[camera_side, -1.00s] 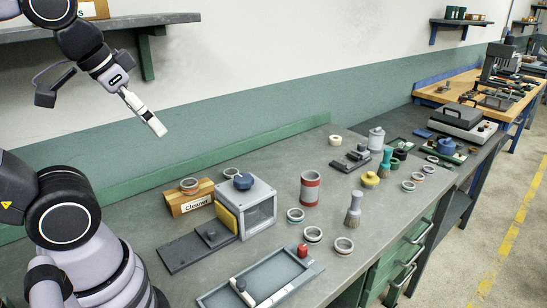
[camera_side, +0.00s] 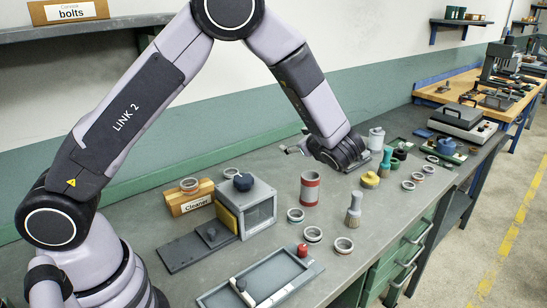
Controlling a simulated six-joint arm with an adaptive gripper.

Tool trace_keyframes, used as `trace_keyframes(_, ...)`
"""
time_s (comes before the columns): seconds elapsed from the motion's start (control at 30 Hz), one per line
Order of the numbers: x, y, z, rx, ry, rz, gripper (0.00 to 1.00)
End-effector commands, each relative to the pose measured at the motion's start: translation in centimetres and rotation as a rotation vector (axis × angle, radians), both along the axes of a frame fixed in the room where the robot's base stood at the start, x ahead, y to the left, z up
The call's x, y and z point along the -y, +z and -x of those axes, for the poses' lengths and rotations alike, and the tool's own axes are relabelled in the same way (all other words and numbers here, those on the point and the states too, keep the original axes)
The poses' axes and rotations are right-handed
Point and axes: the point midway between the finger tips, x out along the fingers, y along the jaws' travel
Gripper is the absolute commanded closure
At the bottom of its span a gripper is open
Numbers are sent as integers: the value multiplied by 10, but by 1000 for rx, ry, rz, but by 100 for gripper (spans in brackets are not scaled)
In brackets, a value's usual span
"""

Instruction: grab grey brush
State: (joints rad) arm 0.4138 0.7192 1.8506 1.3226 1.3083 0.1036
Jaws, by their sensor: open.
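The grey brush (camera_side: 354,203) stands upright on the bench, bristles down, right of a red-and-grey cylinder (camera_side: 310,188). A second brush with a teal handle (camera_side: 386,158) stands behind it, further right. My gripper (camera_side: 294,148) shows only as a small part at the left of my wrist, above the back of the bench. It is open and apart from the grey brush, up and to its left in the picture. Most of the gripper is hidden behind my wrist.
Several rings, including one (camera_side: 344,245), lie near the bench's front edge. A yellow knob-like part (camera_side: 370,180) stands behind the grey brush. A clear-sided box (camera_side: 259,216), a Cleaner box (camera_side: 190,201) and a grey tray (camera_side: 285,274) are to the left.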

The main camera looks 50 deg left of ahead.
Motion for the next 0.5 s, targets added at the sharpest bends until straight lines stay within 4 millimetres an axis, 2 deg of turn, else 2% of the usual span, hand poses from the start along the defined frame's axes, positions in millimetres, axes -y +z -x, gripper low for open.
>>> trace_keyframes(0.03,18,-28,-17,-41,-89,-86,40)
trace_keyframes(0.1,41,-62,-37,-79,-213,-201,40)
trace_keyframes(0.2,77,-113,-55,-120,-388,-346,40)
trace_keyframes(0.3,107,-158,-62,-143,-539,-459,40)
trace_keyframes(0.4,129,-192,-61,-154,-648,-535,40)
trace_keyframes(0.5,141,-212,-60,-158,-713,-576,40)
